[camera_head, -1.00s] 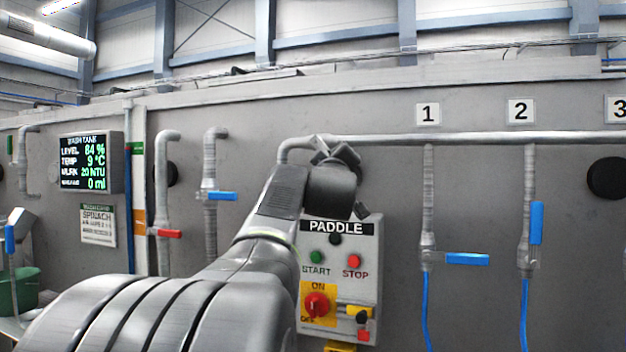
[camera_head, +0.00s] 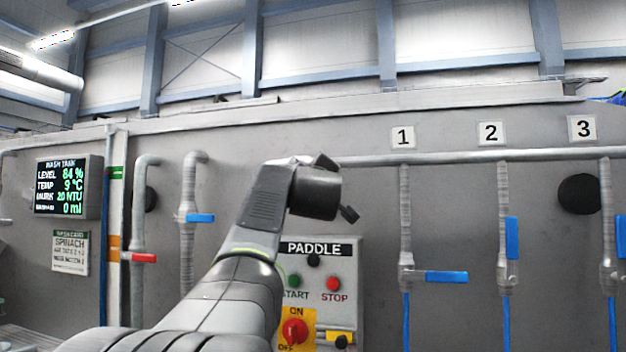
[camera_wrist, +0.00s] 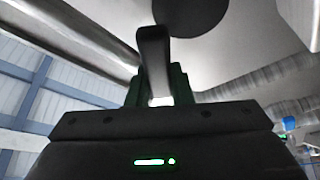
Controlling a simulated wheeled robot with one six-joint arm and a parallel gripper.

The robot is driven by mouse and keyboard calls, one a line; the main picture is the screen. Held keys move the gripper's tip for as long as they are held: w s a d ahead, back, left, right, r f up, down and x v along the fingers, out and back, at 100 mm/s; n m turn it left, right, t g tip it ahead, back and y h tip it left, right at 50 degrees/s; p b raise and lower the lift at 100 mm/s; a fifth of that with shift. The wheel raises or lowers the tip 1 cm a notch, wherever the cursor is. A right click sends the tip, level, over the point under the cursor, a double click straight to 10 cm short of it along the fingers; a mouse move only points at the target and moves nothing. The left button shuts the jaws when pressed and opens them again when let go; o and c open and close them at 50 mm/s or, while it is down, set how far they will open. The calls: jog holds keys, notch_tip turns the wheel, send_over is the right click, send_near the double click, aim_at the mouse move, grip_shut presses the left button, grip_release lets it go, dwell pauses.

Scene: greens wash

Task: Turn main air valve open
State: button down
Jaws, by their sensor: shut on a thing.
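In the wrist view, my gripper (camera_wrist: 158,88) has its dark fingers shut on a grey lever handle (camera_wrist: 153,45). The handle runs up from between the fingers toward a dark round part (camera_wrist: 190,14). It appears to be the main air valve's handle; no label for it is visible. In the head view, my dark wrist is raised in front of the left end of the horizontal pipe (camera_head: 450,157), above the paddle box. My arm hides the fingers, the handle and the valve there.
The paddle box (camera_head: 350,262) with buttons and a red knob is below my wrist. Blue-handled valves (camera_head: 446,277), (camera_head: 512,238) hang under labels 1 and 2 at right. A red-handled valve (camera_head: 144,258) and a display (camera_head: 66,186) are at left.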

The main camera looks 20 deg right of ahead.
jog(key=shift+r, duration=0.1)
jog(key=c, duration=1.3)
grip_release()
jog(key=b+v, duration=0.4)
jog(key=v, duration=1)
